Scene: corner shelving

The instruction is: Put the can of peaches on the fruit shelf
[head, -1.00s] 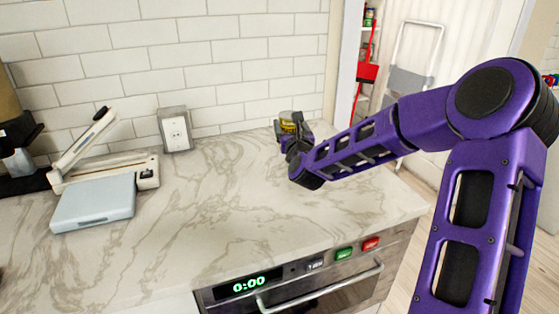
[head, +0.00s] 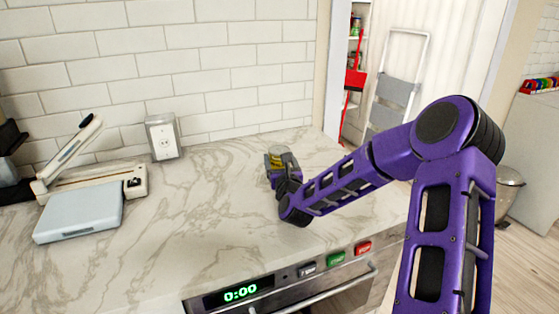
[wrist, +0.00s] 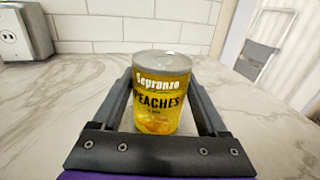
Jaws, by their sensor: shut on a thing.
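The can of peaches (wrist: 160,100) is yellow with a silver lid and stands upright between the two fingers of my gripper (wrist: 161,95) in the wrist view. The gripper is shut on it. In the head view the can's top (head: 277,154) shows just above my gripper (head: 278,163), over the back right of the marble counter. I cannot tell whether its base touches the counter. Past the counter's right end, narrow shelves (head: 354,42) with small goods show partly behind the wall edge. I cannot tell which of them is the fruit shelf.
A grey stepladder (head: 396,88) and red items (head: 355,79) stand beyond the counter's right end. The counter's middle (head: 205,210) is clear. An oven front (head: 290,282) is below.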

